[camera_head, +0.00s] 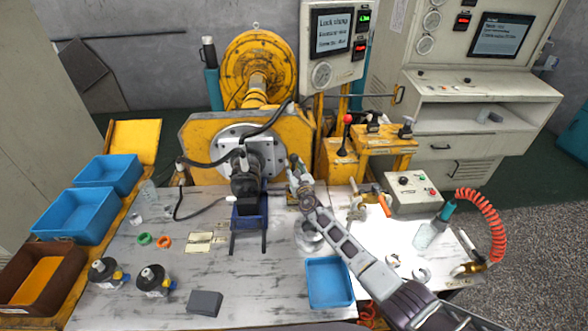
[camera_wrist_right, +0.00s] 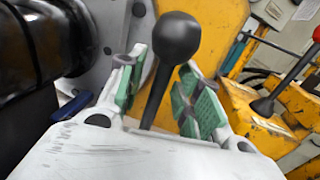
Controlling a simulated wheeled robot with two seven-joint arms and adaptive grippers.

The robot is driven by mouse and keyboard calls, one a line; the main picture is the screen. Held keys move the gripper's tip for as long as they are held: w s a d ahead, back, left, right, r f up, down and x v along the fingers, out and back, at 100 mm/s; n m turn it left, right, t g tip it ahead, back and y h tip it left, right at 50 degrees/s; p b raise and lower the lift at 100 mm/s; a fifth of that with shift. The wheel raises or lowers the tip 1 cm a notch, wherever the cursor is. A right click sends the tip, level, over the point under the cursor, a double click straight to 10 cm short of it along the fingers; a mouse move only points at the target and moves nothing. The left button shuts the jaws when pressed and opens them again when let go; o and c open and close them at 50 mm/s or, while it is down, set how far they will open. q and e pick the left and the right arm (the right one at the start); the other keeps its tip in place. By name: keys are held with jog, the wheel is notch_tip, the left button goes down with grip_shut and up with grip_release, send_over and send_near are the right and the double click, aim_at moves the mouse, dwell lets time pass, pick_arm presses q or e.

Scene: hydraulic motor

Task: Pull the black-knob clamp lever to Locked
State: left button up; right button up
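The black-knob clamp lever (camera_wrist_right: 177,40) shows large in the right wrist view, its dark rod slanting down from the round knob. My right gripper (camera_wrist_right: 160,88) is open, with one green-padded finger on each side of the rod and visible gaps to both. In the head view my right gripper (camera_head: 297,172) is at the right side of the motor's mounting plate (camera_head: 278,160). There the lever is hard to pick out beside my fingers. The rod's lower end is hidden behind my gripper body in the wrist view. My left gripper is not in view.
A red-knob lever (camera_head: 347,119) stands on the yellow stand to the right, and also shows in the wrist view (camera_wrist_right: 290,75). The black motor (camera_head: 246,183) is close on the left. A blue tray (camera_head: 312,301) lies below my right arm. A screen (camera_head: 331,33) reads "Lock clamp".

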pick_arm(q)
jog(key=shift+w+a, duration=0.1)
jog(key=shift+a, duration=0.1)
pick_arm(e)
grip_shut()
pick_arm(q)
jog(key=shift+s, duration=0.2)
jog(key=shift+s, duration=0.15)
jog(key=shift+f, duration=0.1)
